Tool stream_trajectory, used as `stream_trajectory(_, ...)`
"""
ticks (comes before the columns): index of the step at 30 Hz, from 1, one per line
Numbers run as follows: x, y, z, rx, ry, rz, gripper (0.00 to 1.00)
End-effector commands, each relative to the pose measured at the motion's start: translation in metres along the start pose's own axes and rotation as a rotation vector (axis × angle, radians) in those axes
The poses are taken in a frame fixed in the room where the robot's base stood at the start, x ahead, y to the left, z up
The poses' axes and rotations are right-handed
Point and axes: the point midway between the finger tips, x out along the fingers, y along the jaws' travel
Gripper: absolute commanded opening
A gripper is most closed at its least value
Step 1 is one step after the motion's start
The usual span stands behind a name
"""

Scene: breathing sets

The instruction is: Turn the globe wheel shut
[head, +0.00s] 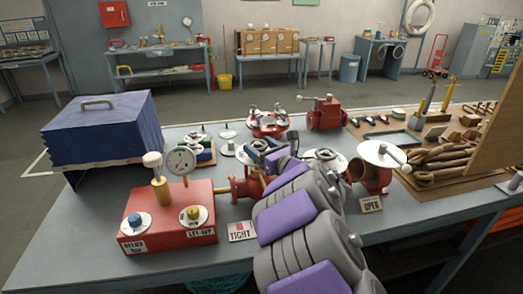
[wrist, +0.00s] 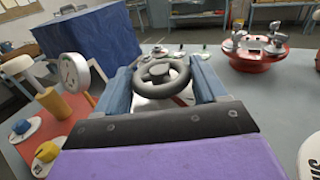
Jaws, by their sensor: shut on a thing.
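The globe wheel is a small black spoked handwheel (wrist: 162,75) in the middle of the wrist view. My gripper (wrist: 164,80) has its two blue fingers at the wheel's left and right sides, shut on its rim. A pale disc lies just under the wheel. In the head view my gripper (head: 268,150) reaches over the bench beside a red flanged valve body (head: 243,186), and my arm hides most of the wheel. A card reading TIGHT (head: 242,231) lies in front, and an OPEN card (head: 371,204) lies to the right.
A red box with a gauge (head: 180,160) and knobs stands close left of my gripper. A blue covered case (head: 100,130) is behind it at left. Another red valve with a white disc (head: 375,170) stands right, near rope on a board (head: 450,160). Red fittings (head: 268,124) stand behind.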

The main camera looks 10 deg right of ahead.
Motion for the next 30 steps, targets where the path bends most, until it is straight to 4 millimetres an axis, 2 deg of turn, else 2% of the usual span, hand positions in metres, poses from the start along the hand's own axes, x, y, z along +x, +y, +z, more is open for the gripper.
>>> stream_trajectory(15, 0.0042, 0.011, -0.0003, 0.0, 0.001, -0.445, 0.4)
stream_trajectory(30, 0.0055, 0.0117, -0.0004, 0.002, 0.001, -0.669, 0.41)
